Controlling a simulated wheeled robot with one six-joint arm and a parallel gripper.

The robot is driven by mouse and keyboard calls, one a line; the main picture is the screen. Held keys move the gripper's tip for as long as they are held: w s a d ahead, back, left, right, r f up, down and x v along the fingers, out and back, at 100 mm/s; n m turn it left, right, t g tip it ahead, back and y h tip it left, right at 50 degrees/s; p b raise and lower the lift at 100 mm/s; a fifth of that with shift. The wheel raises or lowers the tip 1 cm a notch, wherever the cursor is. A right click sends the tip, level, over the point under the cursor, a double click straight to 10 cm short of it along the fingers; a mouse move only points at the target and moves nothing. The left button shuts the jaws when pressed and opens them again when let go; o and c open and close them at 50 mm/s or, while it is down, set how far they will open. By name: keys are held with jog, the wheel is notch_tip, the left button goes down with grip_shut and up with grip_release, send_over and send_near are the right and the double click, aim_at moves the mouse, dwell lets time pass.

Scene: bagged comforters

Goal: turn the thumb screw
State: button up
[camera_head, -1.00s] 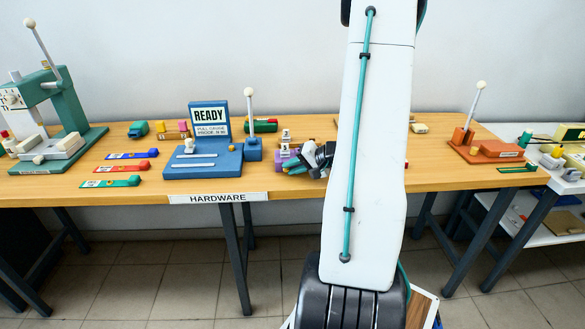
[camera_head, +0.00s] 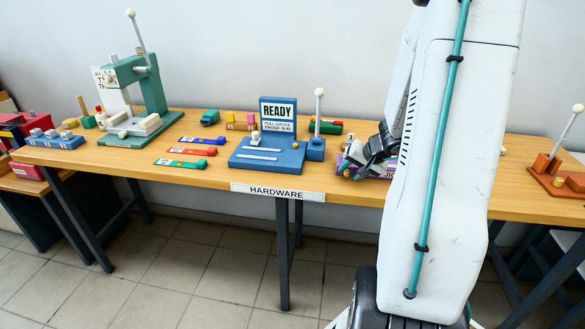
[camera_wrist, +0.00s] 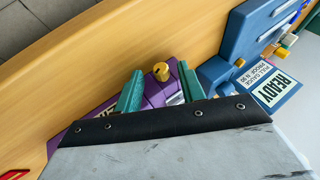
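A yellow knob (camera_wrist: 161,72), which looks like the thumb screw, sits on a purple fixture (camera_wrist: 155,96) on the wooden table. In the wrist view my gripper (camera_wrist: 160,75) is open, with one green finger on each side of the knob and a gap to each. I cannot tell how far the fingertips are above the fixture. In the head view my gripper (camera_head: 358,166) is at the purple fixture (camera_head: 379,174) and hides much of it, including the knob.
A blue fixture (camera_head: 265,156) with a READY sign (camera_head: 278,112) and a white-knobbed lever stands close to the left. A green press (camera_head: 140,90) and several coloured strips are farther left. An orange fixture (camera_head: 560,180) is at the right. The table front by the HARDWARE label (camera_head: 278,192) is clear.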

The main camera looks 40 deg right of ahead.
jog(key=shift+a+r+g, duration=0.1)
jog(key=shift+r+g, duration=0.2)
jog(key=v, duration=0.8)
jog(key=w+a+r+n+g+y, duration=0.1)
jog(key=w+a+r+n, duration=0.15)
jog(key=a, duration=0.55)
jog(key=w+a+r+n+y, duration=0.1)
jog(key=a+r+n, duration=0.15)
jog(key=a, duration=0.55)
jog(key=s+a+r+n+g, duration=0.1)
jog(key=s+a+r, duration=0.1)
jog(key=a, duration=0.4)
jog(key=s+a+r+n+g, duration=0.1)
jog(key=s+a+r+n, duration=0.1)
jog(key=s+a, duration=0.2)
jog(key=shift+a+r+y, duration=0.3)
jog(key=shift+a+r, duration=0.1)
jog(key=shift+a, duration=1.35)
jog(key=shift+s, duration=0.1)
